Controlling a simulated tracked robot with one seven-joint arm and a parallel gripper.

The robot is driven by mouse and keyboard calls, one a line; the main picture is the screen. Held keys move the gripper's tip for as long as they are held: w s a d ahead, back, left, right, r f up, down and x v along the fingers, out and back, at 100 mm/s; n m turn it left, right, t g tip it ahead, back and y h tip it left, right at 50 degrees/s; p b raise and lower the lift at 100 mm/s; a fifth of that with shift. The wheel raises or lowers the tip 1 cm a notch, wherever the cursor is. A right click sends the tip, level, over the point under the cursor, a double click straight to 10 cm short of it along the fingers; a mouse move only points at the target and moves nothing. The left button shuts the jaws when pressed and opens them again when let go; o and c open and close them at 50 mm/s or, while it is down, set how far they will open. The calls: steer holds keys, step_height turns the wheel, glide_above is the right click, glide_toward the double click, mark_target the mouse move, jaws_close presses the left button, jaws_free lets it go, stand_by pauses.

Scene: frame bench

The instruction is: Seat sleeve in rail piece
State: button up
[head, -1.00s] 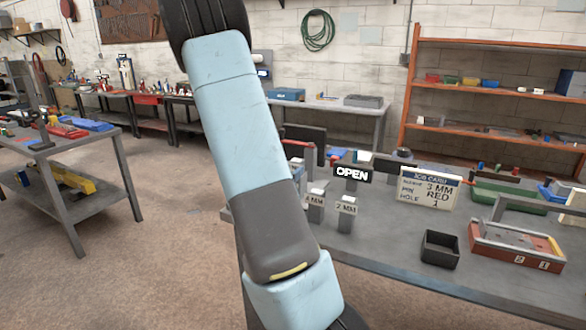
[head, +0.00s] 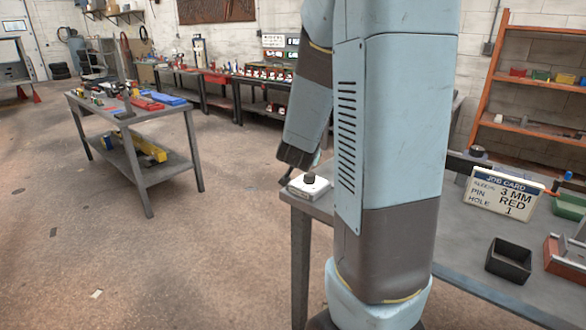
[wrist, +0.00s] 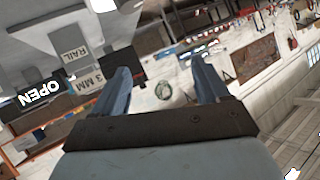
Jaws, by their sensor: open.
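My gripper (wrist: 164,80) is open in the wrist view, with nothing between its two fingers. In the head view my arm covers the middle of the bench, and I cannot make out the fingertips there. The red rail piece (head: 567,259) is partly in view at the right edge. The job card (head: 503,192) reads sleeve 3 MM, pin red, hole 1. The strongly tilted wrist view shows a 3 MM label (wrist: 87,81), a RAIL label (wrist: 75,52) and an OPEN sign (wrist: 40,93). I cannot make out a sleeve.
A black open box (head: 510,260) stands left of the rail piece. A white box with a dark knob (head: 308,186) sits at the bench's left corner. A green tray (head: 570,207) is at the right. A side table (head: 145,120) with tools stands apart, across open floor.

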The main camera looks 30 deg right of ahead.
steer(key=s+a+r+n+y, duration=0.3)
steer(key=s+a+r+y, duration=0.1)
steer(key=a, duration=0.3)
steer(key=s+a+r+n+y, duration=0.3)
steer(key=s+a+r, duration=0.1)
steer(key=a, duration=0.3)
steer(key=s+a+r+n+g, duration=0.1)
steer(key=s+a+n+g, duration=0.1)
steer(key=s, duration=0.7)
steer(key=s+a+r+n+g, duration=0.2)
steer(key=s, duration=0.7)
steer(key=shift+r+g, duration=0.2)
steer(key=shift+g, duration=0.2)
